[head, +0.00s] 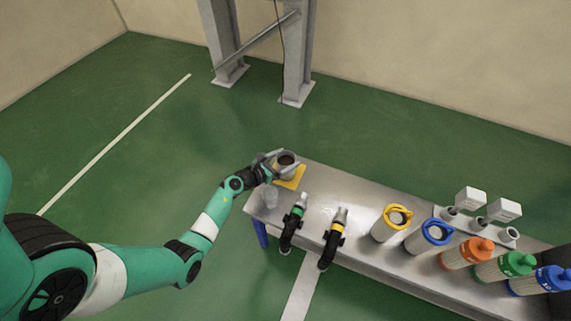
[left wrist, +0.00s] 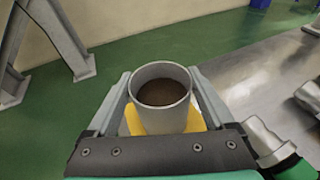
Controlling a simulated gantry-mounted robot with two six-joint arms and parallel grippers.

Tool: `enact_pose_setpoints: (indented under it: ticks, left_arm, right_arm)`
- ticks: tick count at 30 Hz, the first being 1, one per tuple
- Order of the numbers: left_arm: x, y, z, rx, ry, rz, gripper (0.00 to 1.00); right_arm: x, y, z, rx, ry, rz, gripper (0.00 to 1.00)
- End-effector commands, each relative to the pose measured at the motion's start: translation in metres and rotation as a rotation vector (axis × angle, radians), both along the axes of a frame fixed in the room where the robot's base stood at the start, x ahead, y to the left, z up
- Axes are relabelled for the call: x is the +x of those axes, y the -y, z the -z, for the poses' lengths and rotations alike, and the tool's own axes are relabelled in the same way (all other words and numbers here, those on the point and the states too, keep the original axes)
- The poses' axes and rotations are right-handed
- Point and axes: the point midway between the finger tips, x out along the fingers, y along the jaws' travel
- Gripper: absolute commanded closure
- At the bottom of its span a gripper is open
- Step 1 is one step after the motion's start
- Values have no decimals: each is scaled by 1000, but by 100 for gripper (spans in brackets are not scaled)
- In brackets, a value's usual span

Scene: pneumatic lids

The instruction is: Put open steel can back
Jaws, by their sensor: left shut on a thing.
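The open steel can (head: 287,161) is at the far left end of the metal table, over the yellow mat (head: 291,179). My left gripper (head: 274,163) is shut on the can from the left. In the left wrist view the can (left wrist: 162,96) is upright between the two fingers (left wrist: 162,100), with dark brown contents inside its rim. The yellow mat (left wrist: 134,123) shows beneath and beside it. I cannot tell whether the can touches the mat. My right gripper is in neither view.
On the table (head: 340,185) lie a green-banded tool (head: 293,222) and a yellow-banded tool (head: 333,238). A clear glass (head: 268,195) stands near the left edge. Yellow-lidded (head: 392,222) and blue-lidded (head: 430,237) containers and several coloured bottles (head: 466,253) stand farther right.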

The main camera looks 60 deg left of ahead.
Motion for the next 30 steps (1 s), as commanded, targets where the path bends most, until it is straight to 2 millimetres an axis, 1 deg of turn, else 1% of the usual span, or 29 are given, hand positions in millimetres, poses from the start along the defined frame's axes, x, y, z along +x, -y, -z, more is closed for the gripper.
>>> enact_pose_setpoints:
  ticks: [4, 8, 9, 11, 17, 20, 23, 26, 30]
  left_arm:
    - [0, 0, -3, 0, 0, 0, 100]
    - [0, 0, 2, 0, -1, 0, 100]
    - [0, 0, 2, -1, -2, 1, 11]
    - [0, 0, 1, -1, -2, 1, 0]
    - [0, 0, 1, -1, -1, 1, 0]
    - [0, 0, -5, 0, -1, 0, 0]
    - [-12, 4, -9, -2, -2, -2, 0]
    - [-31, 10, -18, -2, -2, -3, 0]
    - [-63, 21, -28, -4, -2, -4, 0]
  right_arm:
    - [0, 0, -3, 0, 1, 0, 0]
    - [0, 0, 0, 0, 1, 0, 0]
    - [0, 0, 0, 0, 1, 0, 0]
    - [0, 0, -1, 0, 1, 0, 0]
    - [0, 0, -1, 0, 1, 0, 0]
    - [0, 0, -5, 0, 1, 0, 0]
    - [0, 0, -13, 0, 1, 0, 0]
    - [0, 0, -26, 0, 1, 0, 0]
    - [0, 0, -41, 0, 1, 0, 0]
